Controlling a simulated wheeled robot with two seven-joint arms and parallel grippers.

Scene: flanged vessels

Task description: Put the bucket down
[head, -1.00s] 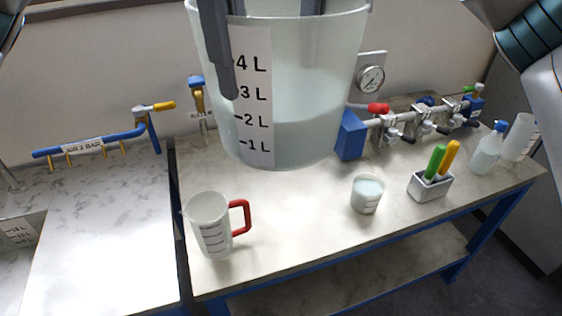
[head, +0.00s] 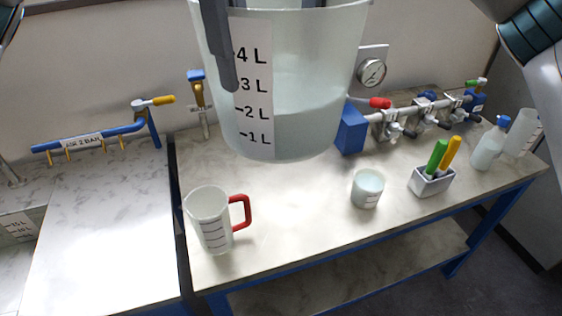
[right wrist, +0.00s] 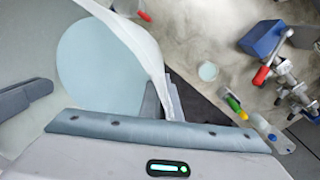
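The bucket (head: 310,80) is a large translucent vessel with a litre scale and pale liquid up to about the 2 L mark. It hangs upright in the air above the bench (head: 290,225), its rim cut off by the top of the head view. A dark finger of my left gripper (head: 220,45) lies against the bucket's left wall, and the gripper appears shut on it. In the right wrist view, the bucket's inside and liquid (right wrist: 98,65) show. My right gripper (right wrist: 168,100) has dark fingers on either side of the bucket wall and appears shut on it.
A valve pipe (head: 405,118) runs behind. Between jug and beaker the top is clear.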

